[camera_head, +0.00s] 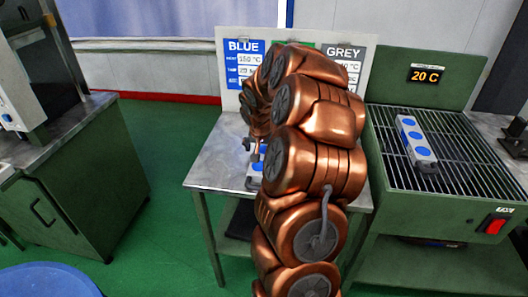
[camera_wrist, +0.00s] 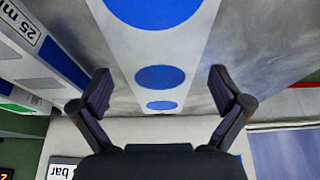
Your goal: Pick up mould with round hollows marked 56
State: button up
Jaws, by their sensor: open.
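A white mould with blue round hollows (camera_wrist: 161,48) lies between the fingers of my gripper (camera_wrist: 160,80) in the wrist view. The fingers are spread to either side of it, with gaps. In the head view a small part of this mould (camera_head: 253,182) shows on the metal table, mostly hidden behind my arm. A similar light mould with blue round hollows (camera_head: 415,137) lies on the grille at the right. No mark 56 can be read on either mould.
The metal table (camera_head: 212,168) has an upright sign board (camera_head: 243,62) at its back, reading BLUE and GREY. The grille bench (camera_head: 471,148) with a 20 C display stands right. A green cabinet (camera_head: 85,190) stands left. Green floor lies between cabinet and table.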

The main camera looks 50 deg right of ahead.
jog(key=shift+f, duration=0.1)
jog(key=shift+c, duration=0.2)
jog(key=c, duration=1.8)
